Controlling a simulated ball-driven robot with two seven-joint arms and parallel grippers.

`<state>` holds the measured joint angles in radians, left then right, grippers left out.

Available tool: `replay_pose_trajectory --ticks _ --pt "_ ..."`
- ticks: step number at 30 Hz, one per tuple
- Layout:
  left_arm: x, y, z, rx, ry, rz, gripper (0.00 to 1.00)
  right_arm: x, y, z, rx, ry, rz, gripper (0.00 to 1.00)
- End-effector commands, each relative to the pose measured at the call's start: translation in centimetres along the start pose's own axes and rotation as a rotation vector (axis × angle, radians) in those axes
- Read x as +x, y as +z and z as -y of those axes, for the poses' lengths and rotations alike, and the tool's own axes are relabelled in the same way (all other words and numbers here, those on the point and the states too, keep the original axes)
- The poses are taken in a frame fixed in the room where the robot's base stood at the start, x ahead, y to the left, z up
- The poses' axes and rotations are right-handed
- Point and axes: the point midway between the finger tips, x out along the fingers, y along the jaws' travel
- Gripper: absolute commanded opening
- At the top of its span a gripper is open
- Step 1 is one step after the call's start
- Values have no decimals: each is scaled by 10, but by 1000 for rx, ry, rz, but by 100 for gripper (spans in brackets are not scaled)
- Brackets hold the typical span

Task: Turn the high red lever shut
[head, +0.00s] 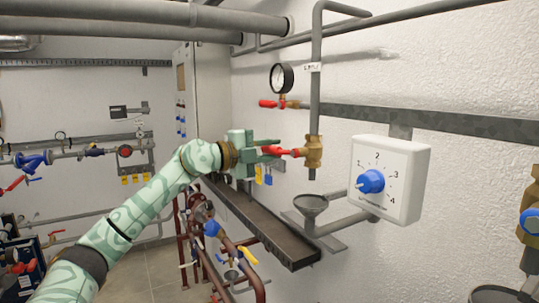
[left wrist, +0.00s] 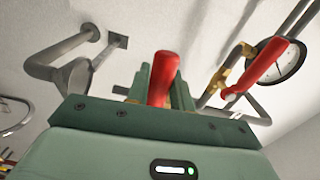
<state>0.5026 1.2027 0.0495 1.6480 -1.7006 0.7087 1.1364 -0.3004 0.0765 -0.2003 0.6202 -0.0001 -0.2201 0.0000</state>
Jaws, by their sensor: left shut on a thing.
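A red lever (head: 283,152) sits on a brass valve (head: 314,152) on the vertical grey pipe. It points left from the valve, roughly level and across the pipe. My left gripper (head: 268,147) comes from the left and is shut on this lever. In the left wrist view the red lever (left wrist: 160,80) stands between the two green fingers, which hide part of it. A second red lever (head: 268,103) lies level below the pressure gauge (head: 282,77), apart from my gripper. It also shows in the left wrist view (left wrist: 268,62). My right gripper is not in view.
A grey funnel (head: 310,204) and a long dark tray (head: 262,225) are below the valve. A white control box (head: 391,178) with a blue knob (head: 370,182) juts from the wall at the right.

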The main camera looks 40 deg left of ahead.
Motion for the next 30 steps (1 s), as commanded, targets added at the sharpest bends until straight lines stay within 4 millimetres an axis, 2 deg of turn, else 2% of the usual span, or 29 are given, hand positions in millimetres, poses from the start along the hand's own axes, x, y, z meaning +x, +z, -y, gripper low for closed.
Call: replay_pose_trajectory --ticks 9,22,23,24,25,30 --pt "0 -1 9 84 -5 3 0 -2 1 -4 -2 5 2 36" --pt "-1 -1 9 93 -5 3 0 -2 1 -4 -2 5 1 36" --pt "-1 -1 9 93 -5 3 31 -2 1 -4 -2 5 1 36" --pt "-1 -1 9 93 -5 3 42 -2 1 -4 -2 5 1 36" --pt "0 -1 9 92 -4 3 45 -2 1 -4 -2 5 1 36" --pt "0 -1 8 89 -2 2 45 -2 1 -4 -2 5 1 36"
